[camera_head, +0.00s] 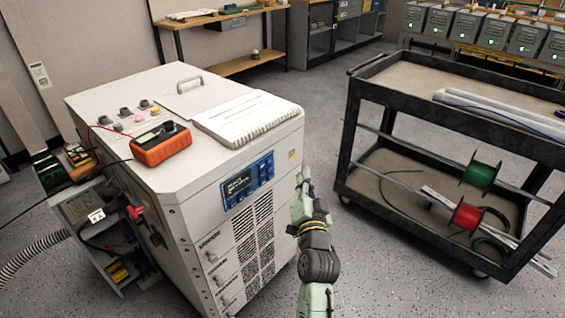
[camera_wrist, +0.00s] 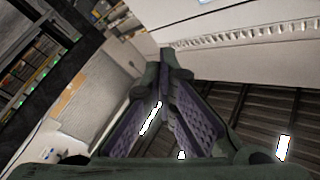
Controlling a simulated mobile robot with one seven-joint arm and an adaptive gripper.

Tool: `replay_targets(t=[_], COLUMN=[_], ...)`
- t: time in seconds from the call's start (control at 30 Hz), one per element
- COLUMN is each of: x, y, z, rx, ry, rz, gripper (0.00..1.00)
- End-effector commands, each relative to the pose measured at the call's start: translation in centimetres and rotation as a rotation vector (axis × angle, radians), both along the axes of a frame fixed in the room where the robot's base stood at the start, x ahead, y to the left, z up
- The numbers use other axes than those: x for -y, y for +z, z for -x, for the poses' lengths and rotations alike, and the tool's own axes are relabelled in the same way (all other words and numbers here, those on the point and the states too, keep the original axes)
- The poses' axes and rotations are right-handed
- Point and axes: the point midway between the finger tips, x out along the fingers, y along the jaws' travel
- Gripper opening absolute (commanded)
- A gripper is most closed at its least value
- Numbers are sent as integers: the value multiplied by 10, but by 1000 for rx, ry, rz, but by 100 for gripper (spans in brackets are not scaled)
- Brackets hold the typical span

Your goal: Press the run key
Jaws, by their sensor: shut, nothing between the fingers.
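The white cabinet (camera_head: 175,170) has a blue control panel (camera_head: 247,181) on its front face. The panel has a dark display with lettering and small keys at its right side; the run key is too small to tell apart from the others. My gripper (camera_head: 305,180) is to the right of the panel in the head view, in front of the cabinet's right edge and apart from the panel. In the wrist view my gripper (camera_wrist: 164,62) has its fingers together with nothing between them. The panel cannot be made out in the wrist view.
An orange meter (camera_head: 160,146) and a white notebook (camera_head: 245,117) lie on the cabinet top, near several knobs. A black cart (camera_head: 400,92) with green (camera_head: 481,174) and red (camera_head: 466,216) spools stands at the right. Bare floor (camera_head: 325,125) lies between cabinet and cart.

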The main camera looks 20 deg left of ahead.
Motion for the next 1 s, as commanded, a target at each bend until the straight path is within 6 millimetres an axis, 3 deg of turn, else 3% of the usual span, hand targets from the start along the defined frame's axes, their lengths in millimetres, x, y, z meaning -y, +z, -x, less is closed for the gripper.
replay_targets(t=[0.5, 1.0], x=[-2, -62], y=[-1, 4], z=[-2, -24], rx=[-8, -9], ry=[-2, -2], rz=[-1, 0], gripper=[0, 0])
